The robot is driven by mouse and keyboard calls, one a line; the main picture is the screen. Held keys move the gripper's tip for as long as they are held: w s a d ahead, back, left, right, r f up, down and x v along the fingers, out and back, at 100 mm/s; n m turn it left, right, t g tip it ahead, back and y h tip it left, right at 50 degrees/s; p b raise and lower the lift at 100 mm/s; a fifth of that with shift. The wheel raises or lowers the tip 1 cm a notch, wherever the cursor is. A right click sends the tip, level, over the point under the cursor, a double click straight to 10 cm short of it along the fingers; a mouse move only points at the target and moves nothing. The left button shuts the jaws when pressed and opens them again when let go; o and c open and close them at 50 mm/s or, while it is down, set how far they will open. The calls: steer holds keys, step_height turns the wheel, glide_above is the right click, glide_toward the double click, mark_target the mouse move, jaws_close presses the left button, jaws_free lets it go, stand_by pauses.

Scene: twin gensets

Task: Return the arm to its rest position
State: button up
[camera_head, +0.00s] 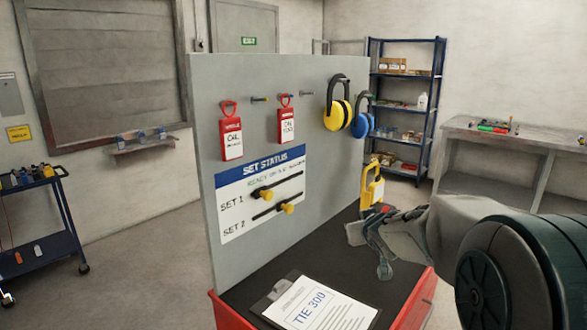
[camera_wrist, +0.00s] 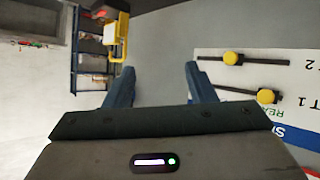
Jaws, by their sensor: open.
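My gripper (camera_head: 378,247) is at the right side of the head view, above the dark top of a red cart (camera_head: 250,290). In the wrist view my gripper (camera_wrist: 157,82) shows two fingers spread apart with nothing between them. It is open and empty. My arm comes in from the right edge of the head view, bent and stretched toward the panel.
A grey panel (camera_head: 225,90) stands on the cart, with red tags (camera_head: 231,138), yellow earmuffs (camera_head: 337,115), blue earmuffs (camera_head: 362,122) and a status board with yellow sliders (camera_head: 262,192). A clipboard (camera_head: 315,305) lies on the cart. A workbench (camera_head: 480,135) and blue shelf (camera_head: 405,75) stand behind.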

steer(key=s+f+m+g, duration=0.1)
steer(key=s+f+g, duration=0.1)
steer(key=s, duration=0.9)
steer(key=s+a+f+m+g, duration=0.1)
steer(key=s+f+g, duration=0.2)
steer(key=s, duration=0.8)
steer(key=s+a+f+g, duration=0.1)
steer(key=s+g, duration=0.3)
steer(key=s, duration=0.7)
steer(key=shift+s+a+f+m+g, duration=0.15)
steer(key=shift+s+f+m+g, duration=0.2)
steer(key=shift+f, duration=0.4)
steer(key=shift+w, duration=0.1)
